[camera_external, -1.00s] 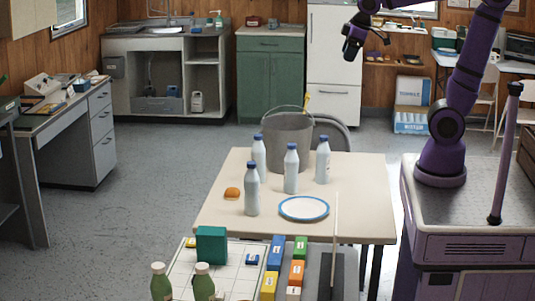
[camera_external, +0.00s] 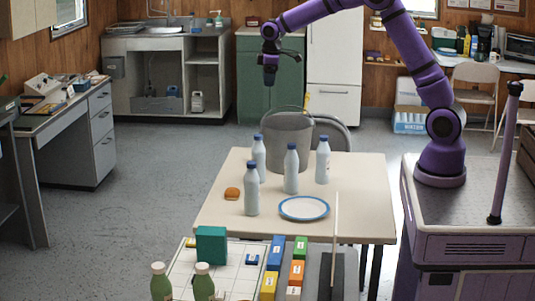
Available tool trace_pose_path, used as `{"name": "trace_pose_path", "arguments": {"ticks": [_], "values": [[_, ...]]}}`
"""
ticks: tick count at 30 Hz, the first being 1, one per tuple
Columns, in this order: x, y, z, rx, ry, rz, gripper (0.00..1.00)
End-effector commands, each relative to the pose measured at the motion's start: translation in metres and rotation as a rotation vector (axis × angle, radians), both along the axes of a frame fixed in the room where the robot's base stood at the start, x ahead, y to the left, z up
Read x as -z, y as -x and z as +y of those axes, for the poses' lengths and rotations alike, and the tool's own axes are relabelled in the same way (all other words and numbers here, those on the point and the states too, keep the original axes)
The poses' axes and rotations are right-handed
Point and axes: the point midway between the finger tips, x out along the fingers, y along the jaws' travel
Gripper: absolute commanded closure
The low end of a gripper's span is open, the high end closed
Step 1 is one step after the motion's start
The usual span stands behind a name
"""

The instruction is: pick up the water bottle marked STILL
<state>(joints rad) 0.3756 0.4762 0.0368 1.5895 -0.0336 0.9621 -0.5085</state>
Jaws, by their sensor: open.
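Several white water bottles with blue caps stand upright on the cream table: a front-left bottle (camera_external: 252,195), a back-left bottle (camera_external: 258,160), a middle bottle (camera_external: 291,172) and a right bottle (camera_external: 323,162). No lettering can be read on them, so I cannot tell which is marked STILL. My gripper (camera_external: 270,82) is open and empty, pointing down. In the picture it hangs above the bucket and the left bottles, well clear of them.
A grey bucket (camera_external: 288,145) stands behind the bottles. A blue-rimmed plate (camera_external: 304,208) and a small orange-brown bun (camera_external: 232,194) lie on the table (camera_external: 350,220). Nearer are green bottles (camera_external: 203,284), a teal box (camera_external: 211,245) and coloured boxes (camera_external: 276,253). A thin upright rod (camera_external: 335,240) stands at the front.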

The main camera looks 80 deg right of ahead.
Motion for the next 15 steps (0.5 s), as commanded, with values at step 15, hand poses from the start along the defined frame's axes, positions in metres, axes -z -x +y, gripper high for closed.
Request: {"name": "trace_pose_path", "arguments": {"ticks": [15], "values": [[0.157,-0.054,-0.109,-0.046,-0.043,0.100,0.30]]}}
